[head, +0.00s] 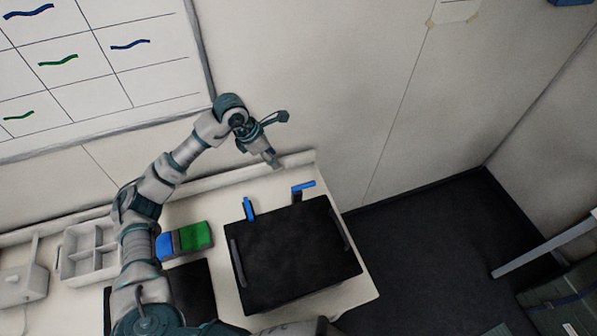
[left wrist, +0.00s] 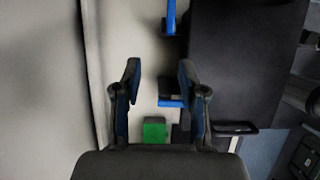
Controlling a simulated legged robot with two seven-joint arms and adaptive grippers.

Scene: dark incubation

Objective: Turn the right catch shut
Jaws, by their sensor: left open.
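A black box (head: 292,258) with a flat dark top stands on the white table. Two blue-handled catches sit at its back edge. The right catch (head: 304,186) has its handle lying roughly along that edge; it also shows at the top of the left wrist view (left wrist: 171,17). The left catch (head: 249,208) has its handle pointing across the edge, and it shows below the fingertips in the left wrist view (left wrist: 172,103). My left gripper (head: 272,160) is open and empty behind the box's back edge, apart from both catches; its spread fingers show in the left wrist view (left wrist: 160,74). My right gripper is not in view.
A blue and green block (head: 194,238) lies left of the box. A white compartment tray (head: 72,264) and a pale device (head: 22,285) stand further left. The wall rises close behind the table, with a whiteboard (head: 95,60) upper left.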

